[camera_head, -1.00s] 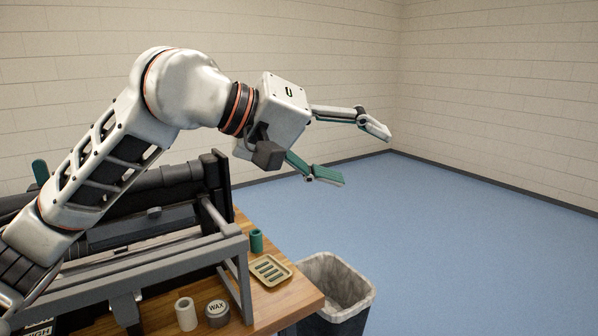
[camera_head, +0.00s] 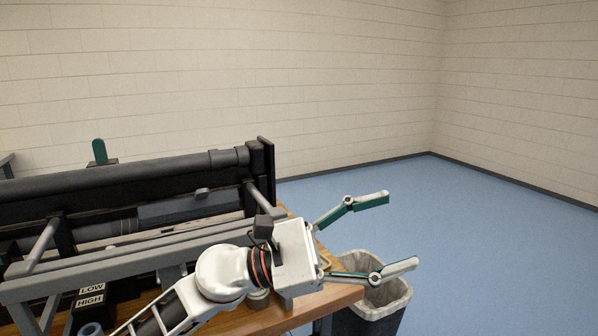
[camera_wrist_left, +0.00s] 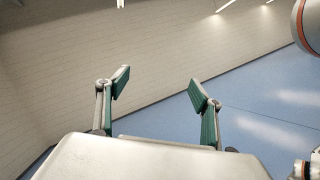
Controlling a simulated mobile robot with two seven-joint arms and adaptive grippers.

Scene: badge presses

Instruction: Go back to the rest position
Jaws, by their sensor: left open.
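My left gripper (camera_head: 388,235) is open and empty in the head view. Its fingers point right, over the table's right end and the bin. In the left wrist view the two green-padded fingers (camera_wrist_left: 160,88) stand wide apart with only wall and floor beyond them. My left arm comes in from the bottom of the head view, in front of the press. My right gripper is not in view.
A dark press with a grey frame (camera_head: 120,250) fills the left, with LOW and HIGH labels (camera_head: 90,295) below. The wooden table (camera_head: 345,297) ends beside a grey bin (camera_head: 395,305). Blue floor (camera_head: 480,240) to the right is clear.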

